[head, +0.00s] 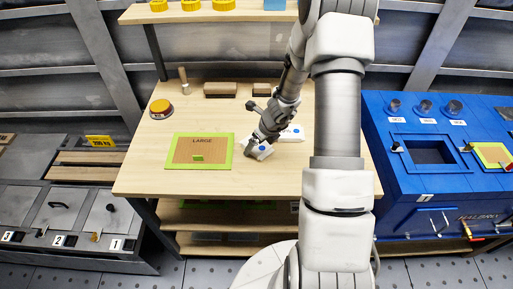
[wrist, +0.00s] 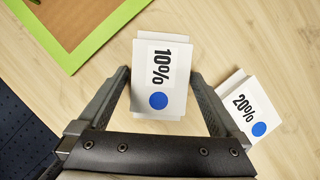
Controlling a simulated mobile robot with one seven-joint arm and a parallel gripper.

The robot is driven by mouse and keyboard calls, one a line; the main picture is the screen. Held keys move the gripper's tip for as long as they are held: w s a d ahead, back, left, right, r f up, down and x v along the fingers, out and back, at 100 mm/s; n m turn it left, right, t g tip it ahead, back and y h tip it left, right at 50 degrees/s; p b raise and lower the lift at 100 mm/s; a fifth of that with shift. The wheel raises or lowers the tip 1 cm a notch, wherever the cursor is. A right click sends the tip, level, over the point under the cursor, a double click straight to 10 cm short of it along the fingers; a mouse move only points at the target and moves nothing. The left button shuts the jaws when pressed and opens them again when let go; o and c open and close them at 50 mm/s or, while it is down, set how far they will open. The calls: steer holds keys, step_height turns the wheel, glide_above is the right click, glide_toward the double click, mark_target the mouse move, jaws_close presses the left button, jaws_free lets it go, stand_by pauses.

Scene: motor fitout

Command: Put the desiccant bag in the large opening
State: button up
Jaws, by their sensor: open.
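Two white desiccant bags with blue dots lie on the wooden table.
A green-framed panel marked LARGE (head: 202,141) lies on the table left of the bags. A smaller green-framed panel (head: 492,155) is on the machine, right of the dark opening.

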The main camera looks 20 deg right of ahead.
steer(key=c, duration=1.4)
